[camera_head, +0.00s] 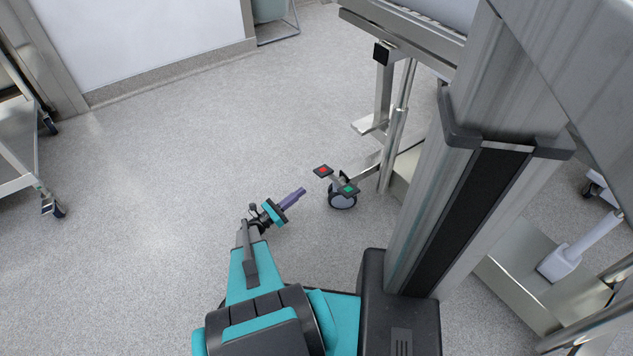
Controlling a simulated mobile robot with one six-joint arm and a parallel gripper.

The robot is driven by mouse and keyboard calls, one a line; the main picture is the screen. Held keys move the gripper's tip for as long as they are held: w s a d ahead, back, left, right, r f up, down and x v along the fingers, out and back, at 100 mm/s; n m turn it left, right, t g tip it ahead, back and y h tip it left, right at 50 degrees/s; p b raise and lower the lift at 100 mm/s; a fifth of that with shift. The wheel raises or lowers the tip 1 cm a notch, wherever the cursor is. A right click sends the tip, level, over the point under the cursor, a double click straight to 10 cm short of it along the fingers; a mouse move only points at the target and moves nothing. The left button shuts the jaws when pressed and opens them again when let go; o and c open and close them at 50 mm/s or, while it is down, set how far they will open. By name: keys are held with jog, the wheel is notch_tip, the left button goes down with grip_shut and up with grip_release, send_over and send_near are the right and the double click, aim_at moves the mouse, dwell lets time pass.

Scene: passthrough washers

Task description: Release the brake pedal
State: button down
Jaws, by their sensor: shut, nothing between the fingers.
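The brake pedal sits above a caster wheel (343,199) on the metal cart at centre right. It has a red pad (323,171) on its left end and a green pad (349,189) on its right end. The red end looks a little higher in the picture than the green end; I cannot tell the pedal's exact tilt. My gripper (301,192) is shut and empty, with purple fingers pointing up and right toward the pedal. A small gap of floor shows between the fingertips and the pedal.
The metal cart's frame (398,125) rises behind the pedal. Another wheeled cart (18,150) stands at the far left. A white wall panel (150,40) is at the back left. The grey floor (190,160) left of the pedal is clear.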

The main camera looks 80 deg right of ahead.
jog(key=shift+s+d, duration=0.1)
jog(key=b+x, duration=0.3)
jog(key=x, duration=0.6)
jog(key=shift+s+d, duration=0.25)
jog(key=shift+s+r, duration=0.1)
jog(key=shift+s, duration=0.1)
